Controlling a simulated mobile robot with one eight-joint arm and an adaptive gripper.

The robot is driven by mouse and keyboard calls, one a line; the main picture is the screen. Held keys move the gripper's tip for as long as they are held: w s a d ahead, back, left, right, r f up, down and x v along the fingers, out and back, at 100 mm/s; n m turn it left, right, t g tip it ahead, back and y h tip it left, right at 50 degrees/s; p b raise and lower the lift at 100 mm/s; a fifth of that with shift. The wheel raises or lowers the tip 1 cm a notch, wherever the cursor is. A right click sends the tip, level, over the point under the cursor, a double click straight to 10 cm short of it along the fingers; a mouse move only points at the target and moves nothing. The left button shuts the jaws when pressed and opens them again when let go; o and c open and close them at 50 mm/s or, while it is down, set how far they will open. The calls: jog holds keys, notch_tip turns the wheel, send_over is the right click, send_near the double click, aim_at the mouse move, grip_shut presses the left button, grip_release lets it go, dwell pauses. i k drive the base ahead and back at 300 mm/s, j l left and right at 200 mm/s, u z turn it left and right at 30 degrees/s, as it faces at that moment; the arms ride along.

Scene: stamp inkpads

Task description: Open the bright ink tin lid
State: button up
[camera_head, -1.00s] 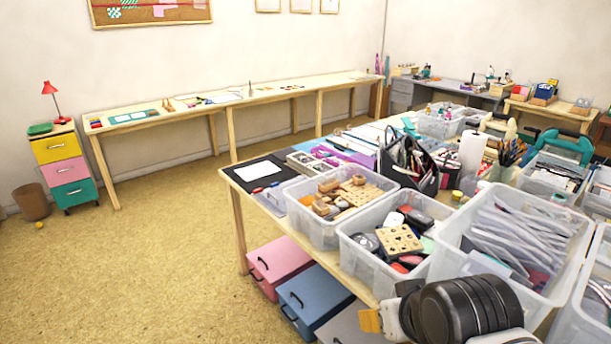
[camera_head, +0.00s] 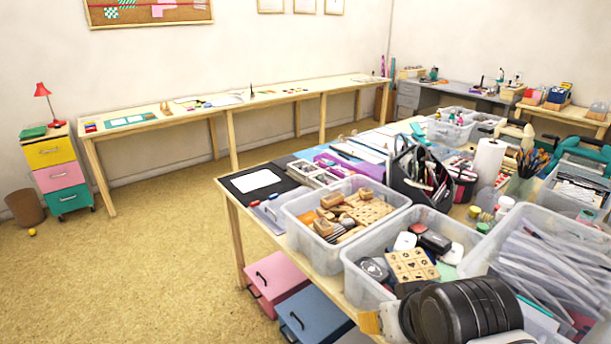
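I cannot pick out a bright ink tin for certain. A clear bin (camera_head: 352,284) on the near table holds rounded dark, white and red cases that may be inkpads, such as a black case (camera_head: 435,241) and a grey oval one (camera_head: 374,269). A wooden block with stamped motifs (camera_head: 412,265) lies among them. A dark ridged part of my arm covers the bottom right. My gripper does not show.
The near table (camera_head: 240,198) is crowded with a bin of wooden stamps (camera_head: 305,238), a bin of clear packets (camera_head: 545,262), a black tool bag (camera_head: 412,190) and a paper roll (camera_head: 487,165). Pink (camera_head: 282,272) and blue (camera_head: 312,318) boxes sit below. The floor (camera_head: 150,275) at left is open.

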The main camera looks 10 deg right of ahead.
aim_at(291, 166)
jog(key=k+l, duration=0.1)
jog(key=i+j+z, duration=0.15)
jog(key=j, duration=0.3)
jog(key=i+j+z, duration=0.2)
jog(key=j, duration=0.25)
jog(key=i+j+z, duration=0.15)
jog(key=j, duration=0.35)
jog(key=i+j+z, duration=0.15)
jog(key=j, duration=0.35)
jog(key=i+j+z, duration=0.2)
jog(key=j, duration=0.35)
jog(key=j+z, duration=0.15)
jog(key=j, duration=0.4)
